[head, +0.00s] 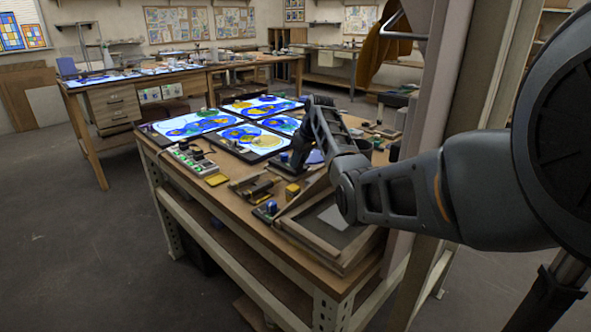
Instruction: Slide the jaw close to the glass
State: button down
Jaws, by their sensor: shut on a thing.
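Painted glass panels with blue, yellow and green shapes lie on the workbench. One glass panel (185,124) is at the left, one glass panel (262,104) at the back, and one glass panel (250,138) at the front, beside my gripper. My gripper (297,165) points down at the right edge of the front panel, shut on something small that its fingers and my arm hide. I cannot make out the jaw or its distance from the glass.
A wooden post (440,110) stands close at the right. The floor (80,240) at left is clear.

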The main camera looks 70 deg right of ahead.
jog(key=c, duration=0.8)
grip_release()
jog(key=v, duration=0.7)
jog(key=shift+s+r, duration=0.2)
jog(key=shift+r, duration=0.15)
jog(key=shift+w+a, duration=0.1)
